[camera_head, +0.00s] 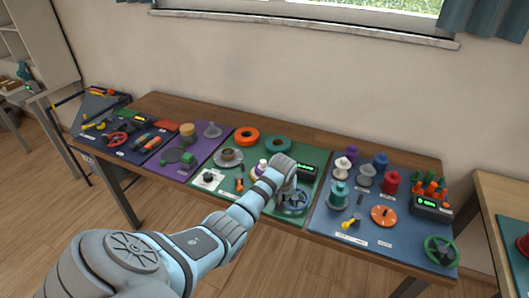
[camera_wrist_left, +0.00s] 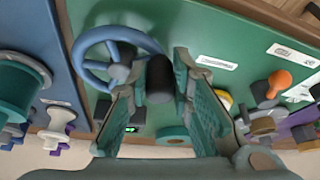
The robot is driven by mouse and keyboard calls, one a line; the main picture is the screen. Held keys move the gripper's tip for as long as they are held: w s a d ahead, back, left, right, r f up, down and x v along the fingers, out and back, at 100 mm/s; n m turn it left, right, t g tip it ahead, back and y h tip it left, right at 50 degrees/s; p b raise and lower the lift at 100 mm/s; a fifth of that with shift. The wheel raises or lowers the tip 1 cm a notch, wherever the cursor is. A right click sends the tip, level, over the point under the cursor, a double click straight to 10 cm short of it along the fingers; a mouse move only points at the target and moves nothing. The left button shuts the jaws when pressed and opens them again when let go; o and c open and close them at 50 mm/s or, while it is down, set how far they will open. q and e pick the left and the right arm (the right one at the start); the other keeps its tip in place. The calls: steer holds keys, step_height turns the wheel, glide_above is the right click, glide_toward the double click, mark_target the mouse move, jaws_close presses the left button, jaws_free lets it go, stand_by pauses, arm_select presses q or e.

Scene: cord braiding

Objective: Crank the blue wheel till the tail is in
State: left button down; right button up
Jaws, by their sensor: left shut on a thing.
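The blue wheel (camera_head: 298,208) stands at the front right part of the green mat, partly behind my left gripper (camera_head: 285,188). In the left wrist view the blue wheel (camera_wrist_left: 84,42) shows its rim, spokes and grey hub, with a black crank handle (camera_wrist_left: 159,82) at its edge. My left gripper (camera_wrist_left: 155,85) has its two fingers on either side of this handle and is shut on it. No cord tail can be made out in either view. My right gripper is not in view.
A black box with a green display (camera_head: 307,170) stands behind the wheel. An orange ring (camera_head: 246,136) and a teal ring (camera_head: 278,145) lie at the back. The blue mat to the right holds several spools and an orange disc (camera_head: 384,216).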

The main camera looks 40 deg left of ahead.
arm_select(q)
steer(key=c, duration=1.3)
jaws_free()
steer(key=shift+c, duration=0.2)
